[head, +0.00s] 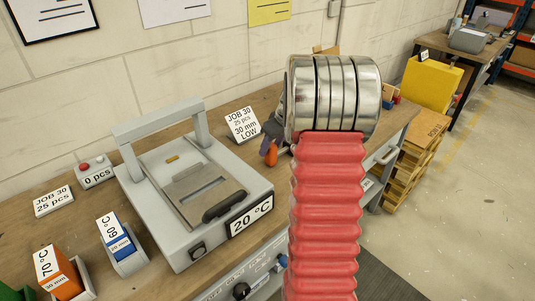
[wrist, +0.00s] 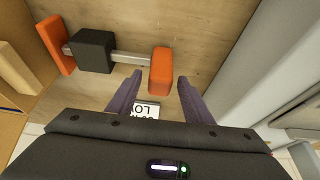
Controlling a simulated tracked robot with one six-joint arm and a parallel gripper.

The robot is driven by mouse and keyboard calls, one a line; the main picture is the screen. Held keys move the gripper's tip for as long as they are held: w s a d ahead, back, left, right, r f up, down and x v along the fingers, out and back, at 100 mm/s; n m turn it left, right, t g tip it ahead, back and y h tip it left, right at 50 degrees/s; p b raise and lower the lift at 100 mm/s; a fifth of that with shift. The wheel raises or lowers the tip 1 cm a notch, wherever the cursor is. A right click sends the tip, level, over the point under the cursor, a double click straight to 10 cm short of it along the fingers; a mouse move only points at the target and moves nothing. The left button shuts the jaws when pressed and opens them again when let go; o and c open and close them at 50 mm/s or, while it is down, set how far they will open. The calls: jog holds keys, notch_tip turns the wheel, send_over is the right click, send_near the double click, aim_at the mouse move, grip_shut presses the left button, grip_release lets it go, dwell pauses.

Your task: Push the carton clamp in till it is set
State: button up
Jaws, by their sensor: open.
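The carton clamp shows in the wrist view as a metal bar (wrist: 131,58) with a dark block (wrist: 93,51) and an orange pad at each end. Its right orange pad (wrist: 160,70) lies just ahead of my gripper (wrist: 159,80), roughly between the purple fingertips. The fingers are open and apart; I cannot tell whether either touches the pad. In the head view an orange part, likely of the clamp (head: 271,154), shows beside the purple finger, and my silver and red arm hides the rest.
A grey press (head: 190,190) showing 20 °C stands on the wooden bench, left of my arm. A JOB 30 LOW card (head: 242,125) stands behind it. Blue (head: 118,240) and orange (head: 60,275) blocks stand at front left. A grey body (wrist: 240,60) borders the wrist view's right.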

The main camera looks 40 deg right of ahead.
jog(key=x, duration=0.5)
jog(key=shift+r, duration=0.1)
jog(key=shift+c, duration=0.4)
grip_shut()
